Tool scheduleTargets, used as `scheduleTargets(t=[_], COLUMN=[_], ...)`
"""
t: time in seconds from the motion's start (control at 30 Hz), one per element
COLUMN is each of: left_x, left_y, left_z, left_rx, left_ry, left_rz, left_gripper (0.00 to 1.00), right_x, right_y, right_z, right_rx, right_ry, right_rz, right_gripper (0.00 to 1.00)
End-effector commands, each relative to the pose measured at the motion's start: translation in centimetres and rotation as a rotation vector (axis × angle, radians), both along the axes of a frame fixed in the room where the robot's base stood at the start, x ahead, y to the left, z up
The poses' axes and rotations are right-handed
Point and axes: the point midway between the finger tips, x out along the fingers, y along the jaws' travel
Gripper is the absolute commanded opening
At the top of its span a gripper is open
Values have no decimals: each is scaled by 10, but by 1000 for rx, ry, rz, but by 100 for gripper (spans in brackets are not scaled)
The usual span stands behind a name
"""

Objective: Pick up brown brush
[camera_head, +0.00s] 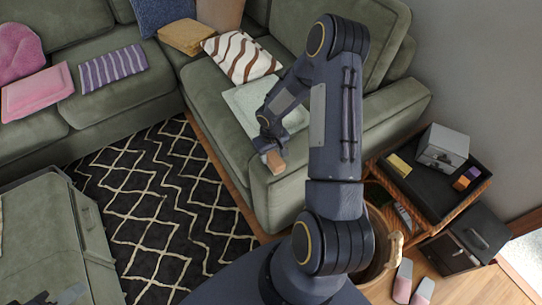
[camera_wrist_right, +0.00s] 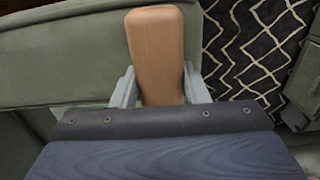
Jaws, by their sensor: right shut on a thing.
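The brown brush (camera_wrist_right: 156,50) shows in the right wrist view as a smooth wooden piece held between the two grey fingers of my right gripper (camera_wrist_right: 158,88). In the head view the brush (camera_head: 275,162) sticks out below my right gripper (camera_head: 268,148), over the front of the green sofa seat near its arm. My right gripper is shut on it. Whether the brush touches the sofa is hard to tell. The part of the brush inside the jaws is hidden. My left gripper is not in view.
The green sectional (camera_head: 220,110) carries a light green cushion (camera_head: 240,105), a striped pillow (camera_head: 240,57) and other pillows. A dark side table (camera_head: 425,190) with small boxes stands at the right. Slippers (camera_head: 403,282) lie on the floor. The patterned rug (camera_head: 160,200) is clear.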

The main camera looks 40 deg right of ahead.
Motion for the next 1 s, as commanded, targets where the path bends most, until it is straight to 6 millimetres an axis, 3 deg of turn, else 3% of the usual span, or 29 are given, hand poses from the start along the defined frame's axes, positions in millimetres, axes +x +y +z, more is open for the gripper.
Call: scheduleTargets(t=[0.13, 0.4, 0.7, 1.0], left_x=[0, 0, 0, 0], left_y=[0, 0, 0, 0], left_z=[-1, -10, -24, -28], left_rx=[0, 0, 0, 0], left_ry=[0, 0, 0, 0], left_rz=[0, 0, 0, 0], left_gripper=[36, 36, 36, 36], right_x=[0, -26, -60, -75], right_y=[2, 42, 94, 116], right_z=[25, 79, 105, 118], right_rx=[-1, -1, 1, 1], right_ry=[-5, -7, -3, -1], right_rz=[2, 4, 5, 1], right_gripper=[16, 16, 16, 16])
